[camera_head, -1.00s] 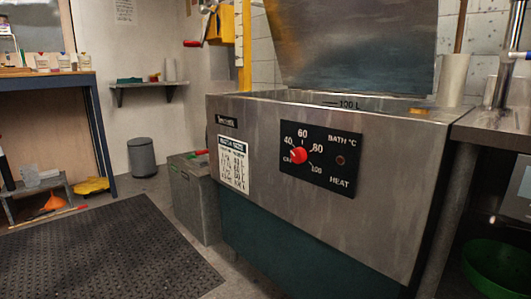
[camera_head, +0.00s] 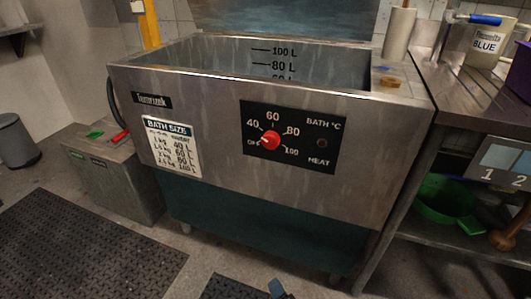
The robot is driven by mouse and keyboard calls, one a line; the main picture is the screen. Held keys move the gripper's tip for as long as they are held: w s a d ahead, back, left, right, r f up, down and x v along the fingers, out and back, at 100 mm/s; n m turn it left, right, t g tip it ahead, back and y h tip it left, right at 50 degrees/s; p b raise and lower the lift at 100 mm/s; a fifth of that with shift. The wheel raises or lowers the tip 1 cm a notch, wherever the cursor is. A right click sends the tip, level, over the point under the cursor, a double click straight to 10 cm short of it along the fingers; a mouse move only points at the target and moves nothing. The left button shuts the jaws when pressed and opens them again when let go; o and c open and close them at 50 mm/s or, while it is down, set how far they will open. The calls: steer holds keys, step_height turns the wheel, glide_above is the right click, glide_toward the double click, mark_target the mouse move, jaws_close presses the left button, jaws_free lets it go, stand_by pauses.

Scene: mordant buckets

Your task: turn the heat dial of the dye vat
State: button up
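The heat dial (camera_head: 270,140) is a red knob on a black panel (camera_head: 318,157) on the front of the dye vat (camera_head: 200,107). The panel is marked OFF, 40, 60, 80 and 100, with BATH °C and HEAT at its right. The knob's pale mark seems to face left, towards OFF, but it is small. A dark indicator lamp sits right of the dial. The vat is a steel tub with litre marks inside and a green lower part. My gripper is not clearly seen; a small blue-grey piece at the bottom edge cannot be made out.
A steel bench (camera_head: 455,95) with a bucket marked BLUE (camera_head: 487,42) adjoins the vat on the right; a green basin (camera_head: 446,202) sits below. A grey bin-like box (camera_head: 110,172) stands at the left. A black mat (camera_head: 85,250) lies on the floor in front.

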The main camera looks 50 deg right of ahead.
steer(key=w+d+r+n+g+h+p, duration=0.1)
steer(key=w+d+r+n+h+p, duration=0.4)
steer(key=w+r, duration=0.6)
steer(key=n+g+h+p, duration=0.1)
steer(key=g+h+p, duration=0.1)
steer(key=h+p, duration=0.35)
glide_toward(269, 143)
steer(key=d, duration=0.1)
steer(key=shift+h, duration=0.35)
steer(key=shift+w+f+b+x, duration=0.15)
steer(key=shift+x, duration=1.7)
steer(key=shift+w+f+b+x, duration=0.1)
steer(key=shift+f+b+x, duration=0.05)
steer(key=shift+x, duration=1.75)
steer(key=shift+a, duration=0.1)
steer(key=shift+c, duration=0.4)
steer(key=c, duration=1)
